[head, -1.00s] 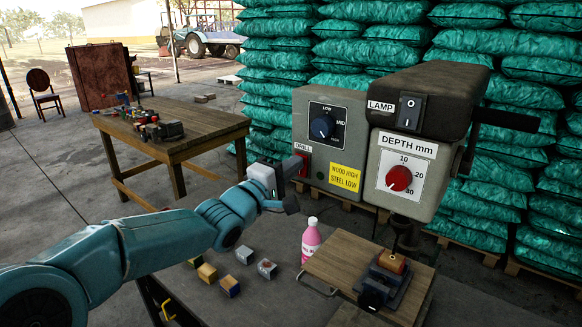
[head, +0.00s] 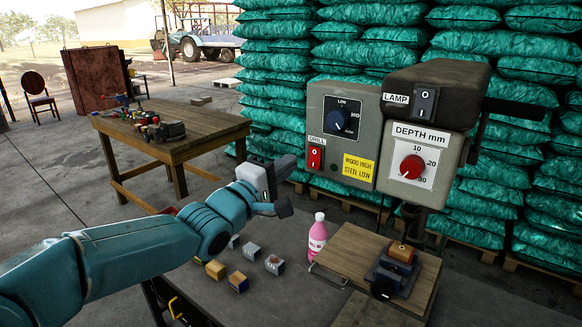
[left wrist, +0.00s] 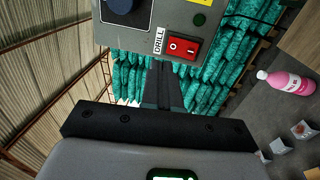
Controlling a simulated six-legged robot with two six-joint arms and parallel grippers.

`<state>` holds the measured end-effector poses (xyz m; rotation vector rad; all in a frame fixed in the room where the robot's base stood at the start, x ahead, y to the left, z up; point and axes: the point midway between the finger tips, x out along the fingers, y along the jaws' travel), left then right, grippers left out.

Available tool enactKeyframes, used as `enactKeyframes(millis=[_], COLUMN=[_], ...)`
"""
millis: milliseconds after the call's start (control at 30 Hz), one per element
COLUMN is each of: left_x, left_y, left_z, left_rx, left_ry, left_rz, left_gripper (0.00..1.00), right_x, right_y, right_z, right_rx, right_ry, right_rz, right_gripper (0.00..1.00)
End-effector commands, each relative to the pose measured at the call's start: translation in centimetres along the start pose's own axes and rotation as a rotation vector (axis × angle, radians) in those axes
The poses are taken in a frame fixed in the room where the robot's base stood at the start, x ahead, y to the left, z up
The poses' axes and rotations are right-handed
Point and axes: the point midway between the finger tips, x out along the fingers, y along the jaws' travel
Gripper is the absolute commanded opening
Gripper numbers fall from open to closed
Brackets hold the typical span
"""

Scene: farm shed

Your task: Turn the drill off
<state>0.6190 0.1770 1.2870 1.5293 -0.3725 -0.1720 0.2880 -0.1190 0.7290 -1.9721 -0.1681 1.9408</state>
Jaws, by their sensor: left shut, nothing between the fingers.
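The drill's grey control box (head: 370,112) carries a red rocker switch (head: 315,158) labelled DRILL at its lower left. The switch also shows in the left wrist view (left wrist: 182,46), with O and I marks on its face. Which side is pressed in I cannot tell surely. A dark green indicator (left wrist: 199,20) sits beside it. My left gripper (head: 289,163) is shut and empty, just left of the switch and apparently apart from it. In the left wrist view its dark fingers (left wrist: 163,85) are together below the switch. My right gripper is not in view.
The box also has a speed dial (head: 341,118), with a lamp switch (head: 425,103) and a red depth knob (head: 411,167) to its right. A pink bottle (head: 317,238), small blocks (head: 238,282) and a wooden board (head: 345,247) with a vise (head: 395,272) are below.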

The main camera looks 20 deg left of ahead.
Motion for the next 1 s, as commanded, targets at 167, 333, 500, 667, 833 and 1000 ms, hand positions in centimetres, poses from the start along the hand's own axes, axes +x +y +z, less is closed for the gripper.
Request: enactKeyframes(millis=[167,333,500,667,833,1000], left_x=[-3.2,-5.6,-6.6,-6.8,-6.9,-6.9], left_y=[0.6,1.3,1.6,1.6,1.6,1.4], left_z=[0.0,0.1,0.0,0.0,-0.1,-0.3], left_rx=[0.001,0.001,0.0,0.0,0.0,-0.001], left_ry=[0.002,0.001,0.001,0.001,0.0,0.005], left_rz=[0.0,0.0,-0.002,-0.003,-0.002,-0.006], left_gripper=[0.0,0.0,0.0,0.0,0.0,0.0], right_x=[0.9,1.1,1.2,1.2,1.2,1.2], right_y=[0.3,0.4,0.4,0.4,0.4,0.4], right_z=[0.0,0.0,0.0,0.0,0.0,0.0], right_rx=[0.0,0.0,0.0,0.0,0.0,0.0], right_ry=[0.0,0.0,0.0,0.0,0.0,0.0], right_rz=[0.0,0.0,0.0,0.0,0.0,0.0], right_gripper=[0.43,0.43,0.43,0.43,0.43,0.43])
